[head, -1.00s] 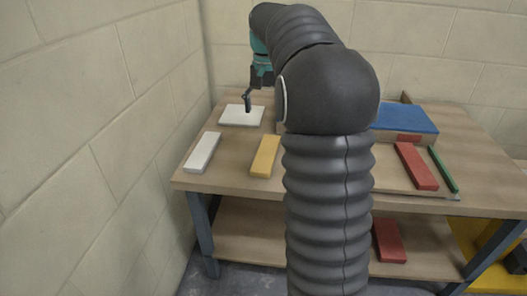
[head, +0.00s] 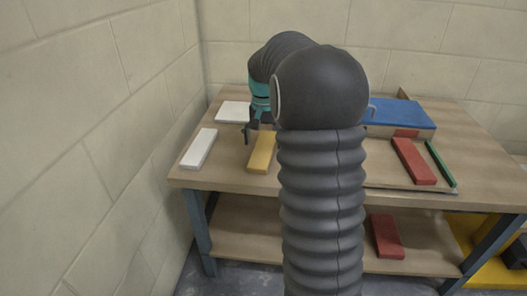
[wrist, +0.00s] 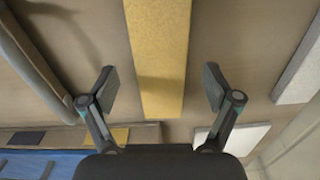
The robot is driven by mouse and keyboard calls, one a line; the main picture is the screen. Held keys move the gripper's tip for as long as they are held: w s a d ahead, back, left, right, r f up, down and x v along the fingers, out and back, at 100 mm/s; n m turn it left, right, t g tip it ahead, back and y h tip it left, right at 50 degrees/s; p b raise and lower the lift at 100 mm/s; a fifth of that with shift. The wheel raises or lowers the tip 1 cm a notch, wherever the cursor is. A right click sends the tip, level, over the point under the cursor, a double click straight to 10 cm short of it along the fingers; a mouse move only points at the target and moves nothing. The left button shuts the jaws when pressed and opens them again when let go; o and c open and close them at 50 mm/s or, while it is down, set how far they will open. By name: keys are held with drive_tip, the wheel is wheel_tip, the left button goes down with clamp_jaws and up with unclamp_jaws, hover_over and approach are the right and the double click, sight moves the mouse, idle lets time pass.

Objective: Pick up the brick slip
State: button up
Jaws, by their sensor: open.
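Several flat bars that look like brick slips are in view. A yellow one (head: 262,154) lies on the bench top and also shows in the wrist view (wrist: 158,50). A white one (head: 199,149) lies to its left. A red one (head: 414,162) lies to the right, and another red one (head: 387,237) is on the lower shelf. My gripper (head: 251,134) is open and empty by the far end of the yellow bar. My arm hides the bench's middle.
A white square tile (head: 234,111) lies behind the yellow bar. A blue slab (head: 403,114) lies at the back right, with a green strip (head: 441,164) in front. A block wall (head: 90,150) stands close on the left. Bare bench top surrounds the yellow bar.

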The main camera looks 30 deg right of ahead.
drive_tip(key=shift+f, duration=0.85)
drive_tip(key=c, duration=1.6)
drive_tip(key=shift+r, duration=0.1)
